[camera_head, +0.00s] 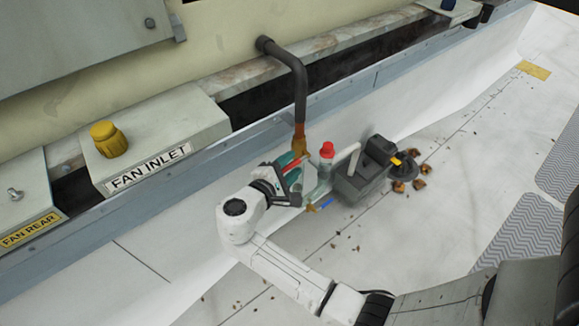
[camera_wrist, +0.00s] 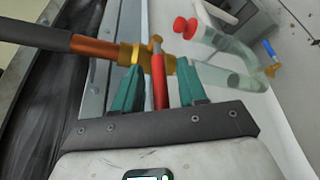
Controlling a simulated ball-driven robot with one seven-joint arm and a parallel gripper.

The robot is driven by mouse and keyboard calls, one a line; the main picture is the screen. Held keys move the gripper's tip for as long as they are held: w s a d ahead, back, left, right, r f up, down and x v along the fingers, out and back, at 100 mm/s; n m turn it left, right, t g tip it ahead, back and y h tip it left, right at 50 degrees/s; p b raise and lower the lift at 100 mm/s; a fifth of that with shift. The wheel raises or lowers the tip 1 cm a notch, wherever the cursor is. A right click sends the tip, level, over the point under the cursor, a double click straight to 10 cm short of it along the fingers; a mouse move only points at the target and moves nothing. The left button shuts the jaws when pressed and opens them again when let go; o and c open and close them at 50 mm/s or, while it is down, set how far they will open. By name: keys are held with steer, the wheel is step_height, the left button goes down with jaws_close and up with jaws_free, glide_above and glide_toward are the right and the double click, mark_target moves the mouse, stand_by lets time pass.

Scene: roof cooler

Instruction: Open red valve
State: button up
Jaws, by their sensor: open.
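The red valve lever (camera_wrist: 159,82) shows in the wrist view, running back from a brass valve body (camera_wrist: 128,54) on a dark and copper pipe. My gripper (camera_wrist: 160,70) has teal fingers, open, one on each side of the red lever. A gap seems to show between the lever and each finger. In the head view my gripper (camera_head: 289,168) is at the lower end of the vertical pipe (camera_head: 299,95); there the arm and fingers largely hide the lever.
A red knob (camera_head: 327,150) on a clear fitting stands right of my gripper. A blue handle (camera_head: 324,203) is below it. A dark grey pump-like unit (camera_head: 360,182) stands further right. A yellow knob (camera_head: 108,139) sits on the fan inlet box (camera_head: 160,130).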

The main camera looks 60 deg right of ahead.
steer(key=shift+c, duration=0.5)
jaws_close()
